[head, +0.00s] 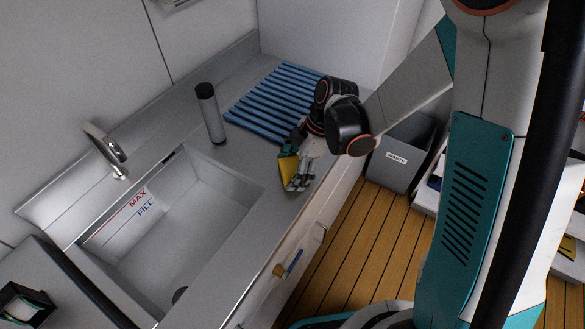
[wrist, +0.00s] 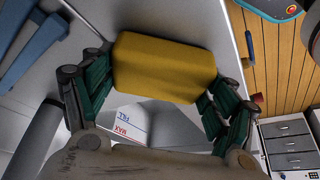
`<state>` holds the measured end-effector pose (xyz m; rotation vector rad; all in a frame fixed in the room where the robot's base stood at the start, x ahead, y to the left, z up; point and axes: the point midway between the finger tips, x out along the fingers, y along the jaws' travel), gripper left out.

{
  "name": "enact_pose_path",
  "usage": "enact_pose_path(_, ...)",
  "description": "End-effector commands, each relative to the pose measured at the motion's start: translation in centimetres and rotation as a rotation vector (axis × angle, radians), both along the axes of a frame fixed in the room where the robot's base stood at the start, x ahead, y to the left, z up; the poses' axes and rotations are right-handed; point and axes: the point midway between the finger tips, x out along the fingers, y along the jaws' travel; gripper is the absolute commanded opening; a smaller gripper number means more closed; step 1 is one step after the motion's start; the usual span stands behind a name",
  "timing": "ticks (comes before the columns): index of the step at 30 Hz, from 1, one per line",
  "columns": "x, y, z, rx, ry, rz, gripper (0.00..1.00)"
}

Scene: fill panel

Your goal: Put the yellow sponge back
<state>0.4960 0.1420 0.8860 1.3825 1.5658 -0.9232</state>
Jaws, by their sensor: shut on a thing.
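The yellow sponge (head: 287,171) is between the fingers of my gripper (head: 293,170), at the counter stretch between the sink and the blue slatted rack. In the wrist view the sponge (wrist: 163,68) is a rounded yellow block spanning the gap between the two dark green finger pads of my gripper (wrist: 162,76). The fingers press on its two ends, so my gripper is shut on it. The height of the sponge above the counter is hard to tell. In the head view, my fingers hide part of the sponge.
The sink (head: 170,235) with its MAX FILL label lies left of my gripper, the faucet (head: 106,150) behind it. A grey bottle (head: 211,113) stands beside the blue rack (head: 265,105). A waste bin (head: 400,155) is on the floor at right. Clear counter lies around the gripper.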

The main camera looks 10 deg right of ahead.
Motion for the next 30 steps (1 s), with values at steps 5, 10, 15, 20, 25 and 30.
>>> enact_pose_path(5,0.0,0.0,-0.2,0.0,0.0,0.0,0.94)
enact_pose_path(10,0.0,0.0,-0.2,0.0,0.0,0.0,0.98)
enact_pose_path(15,0.0,0.0,-0.2,0.0,0.0,0.0,0.98)
enact_pose_path(20,0.0,0.0,0.0,0.0,0.0,0.0,0.98)
enact_pose_path(25,0.1,-0.7,1.9,0.0,0.0,-0.002,0.98)
enact_pose_path(30,0.2,-2.1,5.3,0.0,0.0,-0.003,0.98)
